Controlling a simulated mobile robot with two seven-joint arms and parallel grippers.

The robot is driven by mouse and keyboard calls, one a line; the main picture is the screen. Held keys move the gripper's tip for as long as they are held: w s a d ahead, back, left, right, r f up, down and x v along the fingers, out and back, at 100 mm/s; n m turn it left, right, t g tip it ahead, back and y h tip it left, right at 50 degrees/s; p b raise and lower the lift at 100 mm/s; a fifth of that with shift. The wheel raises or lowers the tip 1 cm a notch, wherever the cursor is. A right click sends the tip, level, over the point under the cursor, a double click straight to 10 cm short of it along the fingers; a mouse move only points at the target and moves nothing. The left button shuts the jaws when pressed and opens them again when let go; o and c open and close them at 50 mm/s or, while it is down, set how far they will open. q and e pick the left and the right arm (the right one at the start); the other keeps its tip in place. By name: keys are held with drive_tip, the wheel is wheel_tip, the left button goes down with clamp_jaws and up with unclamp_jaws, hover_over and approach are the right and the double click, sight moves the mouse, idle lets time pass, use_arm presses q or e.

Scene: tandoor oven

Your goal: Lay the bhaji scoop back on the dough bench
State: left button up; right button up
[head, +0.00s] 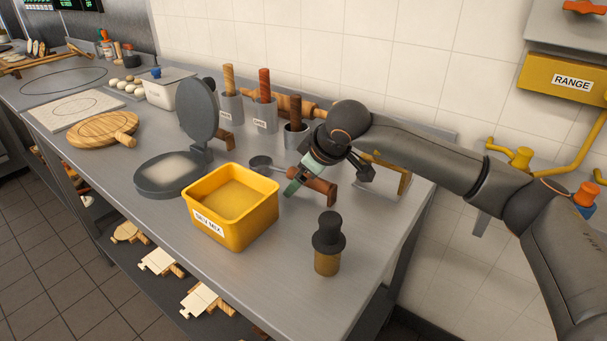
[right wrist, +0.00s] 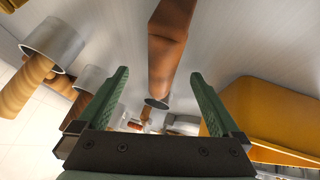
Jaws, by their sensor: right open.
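The bhaji scoop appears to be the tool with a small dark metal bowl (head: 261,162) and a reddish-brown wooden handle (head: 318,185), near the middle of the steel dough bench (head: 275,275). My right gripper (head: 303,179) is open at the handle and partly covers the tool. In the right wrist view the wooden handle (right wrist: 170,45) runs down from the top toward the gap between the two green fingers (right wrist: 160,100), with clear space on both sides. Whether the scoop touches the bench cannot be told. My left gripper is not in view.
A yellow labelled tub (head: 235,228) stands just left of the scoop. A black-topped jar (head: 327,250) stands in front. Steel cups (head: 296,138) with wooden handles stand behind, near the tiled wall. An open round press (head: 165,178) is farther left. The front right bench is mostly clear.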

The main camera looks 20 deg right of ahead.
idle(0.4)
drive_tip(key=shift+p+v, duration=0.9)
drive_tip(key=shift+v, duration=1)
drive_tip(key=shift+p+v, duration=1.05)
drive_tip(key=shift+v, duration=1.55)
